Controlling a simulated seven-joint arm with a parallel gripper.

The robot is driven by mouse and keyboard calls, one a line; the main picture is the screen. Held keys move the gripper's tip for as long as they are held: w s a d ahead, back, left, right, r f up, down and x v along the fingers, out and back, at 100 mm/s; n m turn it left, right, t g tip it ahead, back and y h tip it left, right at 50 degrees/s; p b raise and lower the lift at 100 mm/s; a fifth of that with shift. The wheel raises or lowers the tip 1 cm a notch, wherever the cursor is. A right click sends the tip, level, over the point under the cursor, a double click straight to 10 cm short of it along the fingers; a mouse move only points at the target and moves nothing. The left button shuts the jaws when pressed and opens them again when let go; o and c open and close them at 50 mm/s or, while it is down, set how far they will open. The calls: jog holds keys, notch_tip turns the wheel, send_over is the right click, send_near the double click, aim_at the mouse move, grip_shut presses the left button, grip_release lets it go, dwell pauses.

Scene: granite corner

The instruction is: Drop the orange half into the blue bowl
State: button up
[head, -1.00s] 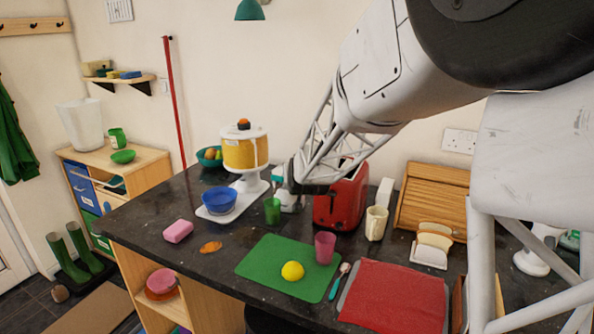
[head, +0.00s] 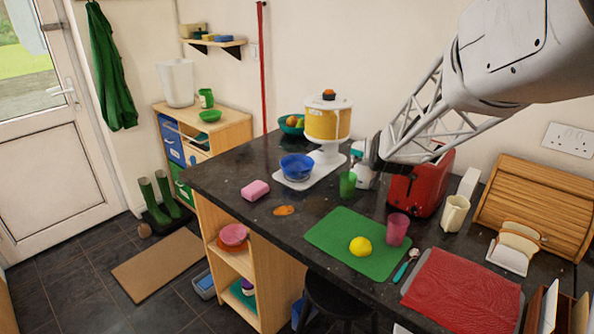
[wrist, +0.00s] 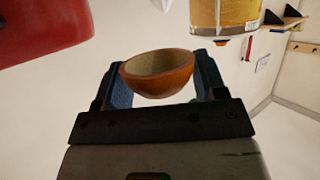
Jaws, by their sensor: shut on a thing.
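The orange half (wrist: 158,73) is between my gripper's two blue fingers in the wrist view, cut side up and seemingly hollow. My gripper (wrist: 158,80) is shut on it. In the head view my gripper's dark end (head: 372,160) is near the red toaster, right of the blue bowl, and the held half cannot be made out there. The blue bowl (head: 297,167) stands upright on the white base of the yellow dispenser. Its inside looks blue, with no clear contents.
The yellow dispenser (head: 328,122) rises behind the bowl, with an orange top. A green cup (head: 347,184) stands between bowl and red toaster (head: 421,187). A pink sponge (head: 255,190), a flat orange patch (head: 284,210) and a green mat (head: 345,260) lie in front.

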jog(key=w+a+f, duration=0.3)
jog(key=w+a, duration=1.7)
jog(key=shift+w+a+f, duration=0.2)
jog(key=shift+w+a, duration=0.05)
jog(key=shift+a, duration=0.15)
jog(key=shift+f, duration=0.1)
jog(key=shift+f, duration=2.9)
jog(key=o, duration=1)
